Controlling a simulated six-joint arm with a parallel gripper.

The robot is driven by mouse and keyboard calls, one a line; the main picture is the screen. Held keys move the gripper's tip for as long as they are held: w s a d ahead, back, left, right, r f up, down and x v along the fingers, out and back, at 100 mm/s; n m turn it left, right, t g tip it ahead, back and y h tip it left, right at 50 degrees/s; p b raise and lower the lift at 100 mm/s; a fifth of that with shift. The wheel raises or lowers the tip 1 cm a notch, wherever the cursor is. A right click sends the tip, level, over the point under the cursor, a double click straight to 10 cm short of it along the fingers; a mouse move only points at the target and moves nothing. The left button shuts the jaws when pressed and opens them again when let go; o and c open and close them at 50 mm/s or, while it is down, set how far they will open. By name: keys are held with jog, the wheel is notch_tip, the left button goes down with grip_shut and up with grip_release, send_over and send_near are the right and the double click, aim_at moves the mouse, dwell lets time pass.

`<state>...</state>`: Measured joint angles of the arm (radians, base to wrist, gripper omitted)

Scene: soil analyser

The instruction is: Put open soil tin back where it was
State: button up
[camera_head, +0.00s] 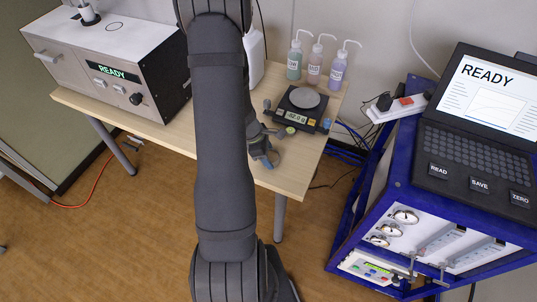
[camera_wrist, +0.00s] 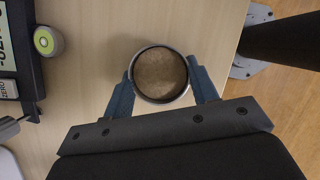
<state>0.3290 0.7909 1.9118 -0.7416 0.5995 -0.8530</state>
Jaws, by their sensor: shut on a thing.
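The open soil tin (camera_wrist: 160,74) shows in the wrist view as a round metal tin filled with brown soil. My gripper (camera_wrist: 160,85) is shut on it, one blue-grey finger on each side. The tin is upright over the light wood table (camera_wrist: 95,40), near its edge; I cannot tell whether it touches the table top. In the head view my gripper (camera_head: 266,155) is near the table's front right, mostly behind my arm, and the tin is hidden there.
A balance (camera_head: 300,108) stands just behind the gripper, its display lit and its round pan empty. Wash bottles (camera_head: 314,62) stand behind it. A grey analyser box (camera_head: 110,62) reads READY at the left. A blue frame cart (camera_head: 400,190) with a laptop stands right of the table.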

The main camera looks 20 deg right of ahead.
jog(key=o, duration=1.1)
jog(key=shift+f, duration=0.1)
jog(key=v, duration=1.2)
jog(key=x, duration=1.2)
jog(key=shift+r, duration=0.25)
